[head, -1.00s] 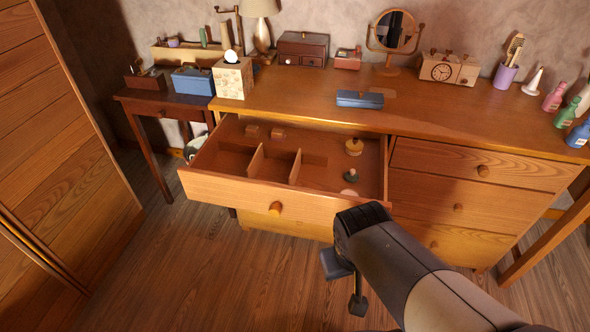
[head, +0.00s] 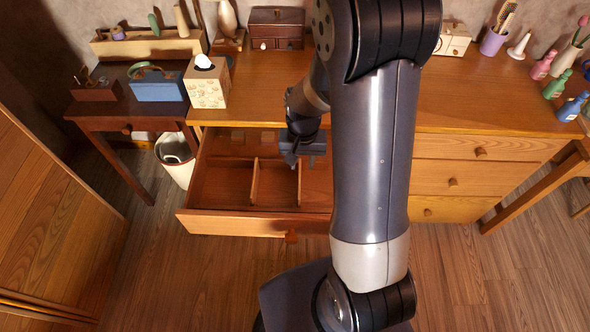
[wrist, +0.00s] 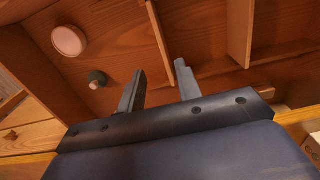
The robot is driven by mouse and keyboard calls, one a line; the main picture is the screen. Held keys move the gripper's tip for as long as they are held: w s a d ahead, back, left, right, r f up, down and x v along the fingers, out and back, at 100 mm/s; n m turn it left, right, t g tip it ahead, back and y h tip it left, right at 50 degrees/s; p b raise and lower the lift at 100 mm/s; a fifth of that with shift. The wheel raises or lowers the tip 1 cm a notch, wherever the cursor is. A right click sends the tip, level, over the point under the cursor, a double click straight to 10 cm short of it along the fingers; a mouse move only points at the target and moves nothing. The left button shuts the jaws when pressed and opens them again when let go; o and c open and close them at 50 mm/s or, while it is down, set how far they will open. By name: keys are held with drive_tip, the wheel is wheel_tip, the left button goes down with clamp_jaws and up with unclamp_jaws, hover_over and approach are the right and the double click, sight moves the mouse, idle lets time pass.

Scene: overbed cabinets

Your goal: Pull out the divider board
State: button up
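The drawer (head: 232,222) stands pulled out. Inside, thin upright wooden divider boards stand: one (head: 254,181) on the left and one (head: 299,184) nearer my gripper. In the wrist view, a board edge (wrist: 157,32) runs down towards the gap between my fingers, and another board (wrist: 240,30) stands to its right. A lengthwise wooden strip (wrist: 270,58) joins them. My gripper (wrist: 160,66) is open and empty, pointing down into the drawer. In the head view my gripper (head: 291,162) is over the drawer's back part. Whether the fingers straddle the board, I cannot tell.
A pink round piece (wrist: 69,40) and a small green piece (wrist: 97,78) lie in the drawer's other part. A tissue box (head: 207,82) stands on the dresser's left edge, above a waste bin (head: 176,160). My arm hides the drawer's right side in the head view.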

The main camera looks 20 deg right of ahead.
sight(300, 178)
drive_tip(key=shift+w+a+f, duration=0.1)
drive_tip(key=shift+a+f, duration=0.05)
drive_tip(key=shift+f, duration=2.5)
drive_tip(key=shift+a+f, duration=0.1)
drive_tip(key=shift+f, duration=2.55)
drive_tip(key=shift+c, duration=0.3)
clamp_jaws()
